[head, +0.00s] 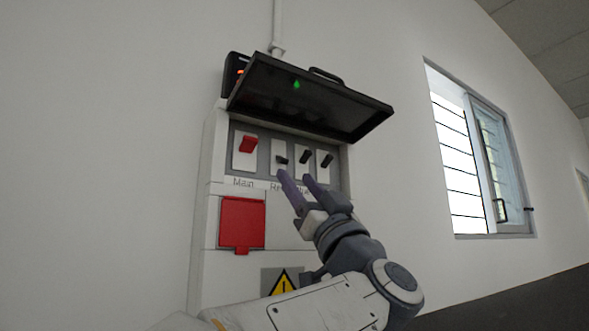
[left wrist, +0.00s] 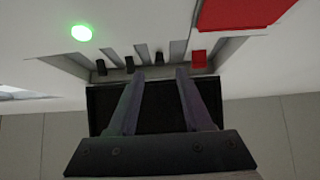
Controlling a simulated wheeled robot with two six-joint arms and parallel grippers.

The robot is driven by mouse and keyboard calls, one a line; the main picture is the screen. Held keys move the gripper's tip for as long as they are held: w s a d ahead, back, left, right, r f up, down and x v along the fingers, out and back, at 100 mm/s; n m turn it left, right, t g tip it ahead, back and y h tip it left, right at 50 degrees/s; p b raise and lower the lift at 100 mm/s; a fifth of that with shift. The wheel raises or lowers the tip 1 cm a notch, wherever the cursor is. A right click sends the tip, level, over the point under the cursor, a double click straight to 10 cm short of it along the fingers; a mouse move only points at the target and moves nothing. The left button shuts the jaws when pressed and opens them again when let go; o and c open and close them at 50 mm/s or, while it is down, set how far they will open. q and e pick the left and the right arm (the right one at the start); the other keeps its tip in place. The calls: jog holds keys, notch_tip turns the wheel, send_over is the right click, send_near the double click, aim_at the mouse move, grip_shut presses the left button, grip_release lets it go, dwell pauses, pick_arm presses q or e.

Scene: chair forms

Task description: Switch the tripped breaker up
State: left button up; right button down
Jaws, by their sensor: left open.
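The breaker box (head: 208,170) hangs on the wall with its dark cover (head: 310,95) raised. Inside, a red Main switch (head: 247,146) is at the left, with three black-lever breakers to its right. The lever beside Main (head: 281,160) sits lower and flatter than the middle lever (head: 305,157) and the right lever (head: 327,160), which tilt up. My left gripper (head: 294,177) is open and empty, just below the breaker beside Main. In the left wrist view that lever (left wrist: 160,58) shows between the fingertips (left wrist: 160,74), apparently apart from them. My right gripper is not in view.
The raised cover overhangs the breaker row. A red panel (head: 241,222) and a yellow warning sign (head: 284,282) are lower on the box. A green light (left wrist: 81,33) glows in the left wrist view. A window (head: 466,160) is at the right; the wall between is bare.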

aim_at(285, 163)
pick_arm(q)
jog(key=p+x, duration=0.2)
jog(key=x, duration=0.4)
jog(key=shift+s+p, duration=0.1)
jog(key=shift+p, duration=0.2)
grip_shut()
